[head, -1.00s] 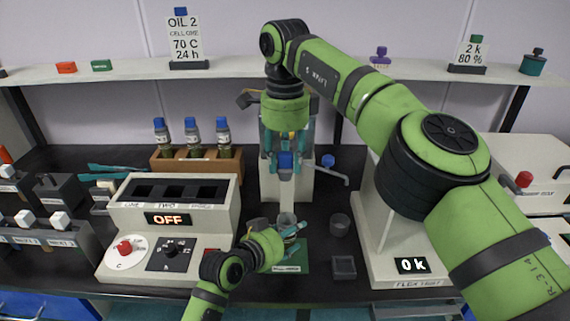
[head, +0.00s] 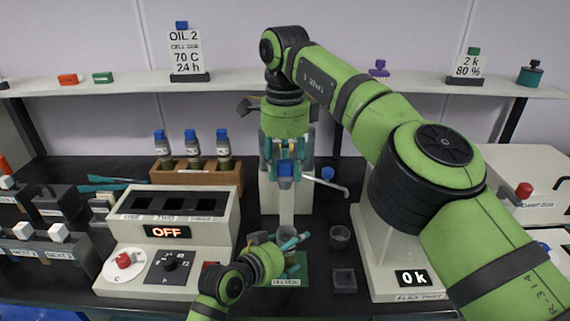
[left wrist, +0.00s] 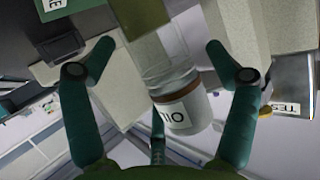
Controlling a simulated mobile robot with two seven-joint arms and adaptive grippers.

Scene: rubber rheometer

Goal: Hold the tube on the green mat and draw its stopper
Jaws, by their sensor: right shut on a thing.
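The blue stopper (head: 286,168) is in my right gripper (head: 286,150), which points down and is shut on it. A short greyish piece hangs below the blue part, well above the mat. The green mat (head: 290,281) lies on the black bench, partly hidden by my left gripper (head: 291,254). A clear glass rim of the tube (head: 283,231) shows behind the left fingers. In the left wrist view the tube (left wrist: 182,108), with a brown band and a white OIL label, is between the fingers (left wrist: 160,75). Gaps show on both sides; the left gripper is open.
A heater box (head: 168,231) reading OFF stands left of the mat. A wooden rack (head: 196,175) with several blue-capped bottles is behind it.

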